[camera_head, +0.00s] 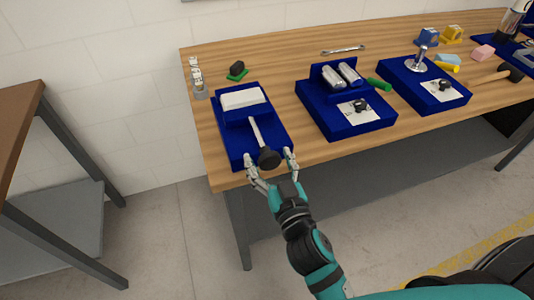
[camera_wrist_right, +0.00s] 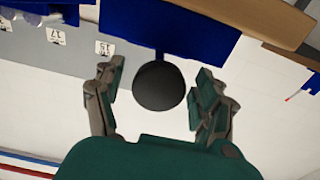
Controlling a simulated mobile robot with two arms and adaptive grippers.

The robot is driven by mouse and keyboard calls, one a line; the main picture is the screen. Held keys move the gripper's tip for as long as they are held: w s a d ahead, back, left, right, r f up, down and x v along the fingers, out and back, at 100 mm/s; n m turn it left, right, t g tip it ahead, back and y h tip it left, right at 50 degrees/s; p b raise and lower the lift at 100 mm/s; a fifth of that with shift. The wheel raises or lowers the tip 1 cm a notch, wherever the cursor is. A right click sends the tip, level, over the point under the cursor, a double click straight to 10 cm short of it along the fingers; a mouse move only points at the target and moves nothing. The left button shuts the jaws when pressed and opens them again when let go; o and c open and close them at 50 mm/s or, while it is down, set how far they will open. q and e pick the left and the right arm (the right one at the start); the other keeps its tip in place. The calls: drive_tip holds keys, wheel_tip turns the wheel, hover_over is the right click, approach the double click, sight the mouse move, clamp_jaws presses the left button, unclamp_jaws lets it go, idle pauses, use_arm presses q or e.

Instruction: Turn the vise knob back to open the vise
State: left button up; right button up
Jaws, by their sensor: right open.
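The vise is a blue base (camera_head: 234,143) at the left of the wooden table, with a white foam block (camera_head: 241,98) at its far end. A metal screw (camera_head: 257,133) runs from it toward me and ends in a black knob (camera_head: 268,158). My right gripper (camera_head: 270,162) is open, with one finger on each side of the knob. In the right wrist view the round knob (camera_wrist_right: 158,86) sits between the two open fingers (camera_wrist_right: 160,92), with gaps visible on both sides. My left gripper is not in view.
Two more blue fixtures stand to the right: one with metal cylinders (camera_head: 345,118), one with a metal post (camera_head: 420,95). A green and black piece (camera_head: 237,71) and small metal parts (camera_head: 197,78) lie behind and left of the vise. The table's front edge is under my gripper.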

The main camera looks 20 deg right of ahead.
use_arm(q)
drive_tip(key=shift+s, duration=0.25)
use_arm(e)
drive_tip(key=shift+s, duration=0.1)
drive_tip(key=shift+c, duration=1.1)
drive_tip(key=c, duration=1)
drive_tip(key=shift+o, duration=0.2)
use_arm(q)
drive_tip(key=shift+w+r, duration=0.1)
